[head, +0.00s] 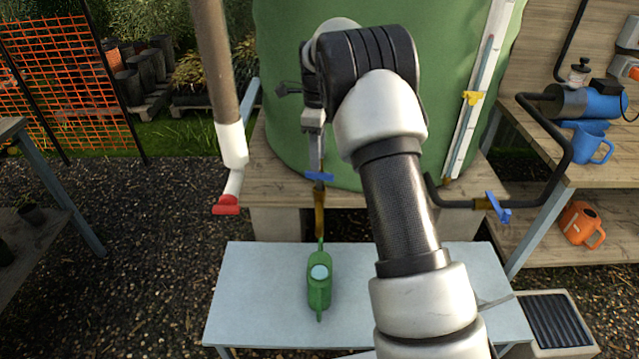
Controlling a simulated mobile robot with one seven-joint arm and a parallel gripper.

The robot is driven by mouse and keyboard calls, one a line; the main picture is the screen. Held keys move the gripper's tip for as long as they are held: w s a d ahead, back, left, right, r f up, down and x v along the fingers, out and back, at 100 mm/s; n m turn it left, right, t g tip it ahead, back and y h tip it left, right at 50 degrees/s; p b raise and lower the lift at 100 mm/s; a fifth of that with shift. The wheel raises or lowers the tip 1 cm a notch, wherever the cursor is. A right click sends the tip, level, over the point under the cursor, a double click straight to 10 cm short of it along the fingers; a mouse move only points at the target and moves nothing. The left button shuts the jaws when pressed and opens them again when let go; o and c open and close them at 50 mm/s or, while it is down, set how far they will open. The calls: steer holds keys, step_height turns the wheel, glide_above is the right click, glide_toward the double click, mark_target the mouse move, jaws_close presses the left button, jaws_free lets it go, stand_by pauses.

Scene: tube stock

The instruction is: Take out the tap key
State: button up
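A small blue cross-piece (320,177) sits above a brass-coloured tap (319,212) at the front of the green tank; it may be the tap key, but I cannot tell for sure. My gripper (316,165) points down just above the blue piece, its fingertips very close to it or touching it. The fingers are small and seen edge-on, so I cannot tell whether they are open or shut on it. A green watering can (319,287) stands below the tap on the pale bench (255,290).
The green tank (285,110) stands behind my arm on a wooden stand (275,180). A pipe with a red handle (226,205) hangs at left. A black pipe with a blue lever (497,208) is at right. Wooden shelves (540,135) hold blue and orange cans. The bench's left part is clear.

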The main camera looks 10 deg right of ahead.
mark_target(320, 173)
steer(key=f, duration=0.3)
steer(key=f+b, duration=0.1)
steer(key=f, duration=0.2)
steer(key=shift+s+d+f+b, duration=0.2)
steer(key=shift+f+b, duration=0.1)
steer(key=shift+r, duration=0.1)
jaws_close()
